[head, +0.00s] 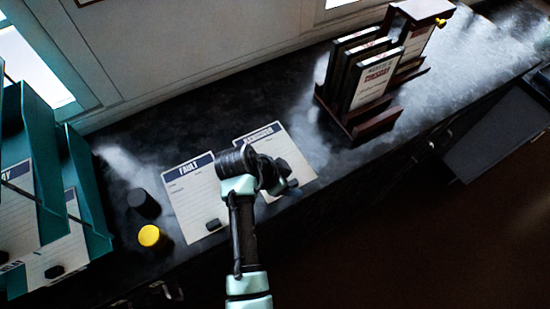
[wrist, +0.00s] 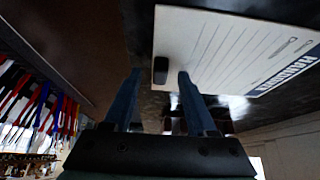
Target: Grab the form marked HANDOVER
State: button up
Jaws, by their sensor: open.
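The form marked HANDOVER (head: 291,153) lies on the dark counter in the head view, partly hidden by my arm. In the wrist view it is a white sheet (wrist: 210,50) with ruled lines and a dark blue header. A small black block (wrist: 160,70) sits near its edge. My gripper (wrist: 159,78) is open, its two blue fingers on either side of the block in the picture. I cannot tell whether they touch the block or the form.
A form marked FAULT (head: 195,190) lies to the left with its own black block (head: 213,224). Beside it stand a black cylinder (head: 143,203) and a yellow-topped one (head: 149,236). Teal trays (head: 85,190) stand far left. A dark wooden rack (head: 377,122) holds several cases.

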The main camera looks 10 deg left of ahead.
grip_shut()
jog(key=shift+r, duration=0.15)
